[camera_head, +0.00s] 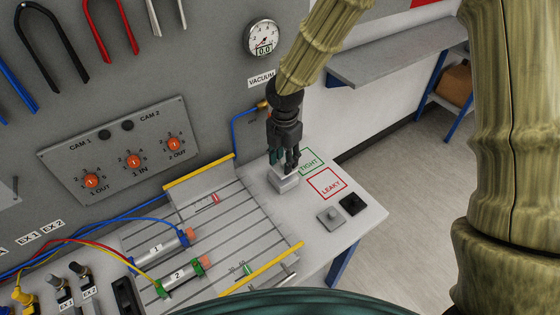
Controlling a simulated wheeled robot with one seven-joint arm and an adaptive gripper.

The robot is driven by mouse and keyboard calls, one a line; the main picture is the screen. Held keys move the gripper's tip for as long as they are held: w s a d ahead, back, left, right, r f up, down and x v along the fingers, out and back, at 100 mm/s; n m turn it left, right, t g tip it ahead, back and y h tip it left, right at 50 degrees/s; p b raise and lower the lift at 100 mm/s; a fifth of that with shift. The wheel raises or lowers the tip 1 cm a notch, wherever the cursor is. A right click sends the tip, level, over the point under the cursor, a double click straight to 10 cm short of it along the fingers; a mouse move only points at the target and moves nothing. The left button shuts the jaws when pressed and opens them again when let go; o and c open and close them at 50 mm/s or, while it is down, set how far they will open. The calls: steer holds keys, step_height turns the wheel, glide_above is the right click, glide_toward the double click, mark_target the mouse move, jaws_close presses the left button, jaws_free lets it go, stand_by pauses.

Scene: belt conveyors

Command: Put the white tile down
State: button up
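My gripper (287,165) points down over the right part of the workbench, beside the green TIGHT square (311,161). A pale grey-white block (284,183) is directly under its fingertips. I cannot tell whether this block is the white tile, or whether a tile lies on top of it. The fingers look close together at the block's top, but the gap between them is too small to read. A grey tile with a small knob or dot (330,218) and a black tile (351,204) lie at the front right of the bench.
The red LEAKY square (327,184) is empty. Left of the gripper is a slotted plate (215,235) with yellow rails and cylinders 1 (162,248) and 2 (184,277). A vacuum gauge (263,38) reading 0.0 and a blue hose (234,132) are on the back panel.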

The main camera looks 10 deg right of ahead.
mark_target(284, 161)
step_height(284, 161, up, 12)
steer(key=b, duration=0.2)
steer(key=shift+f, duration=0.15)
stand_by(0.4)
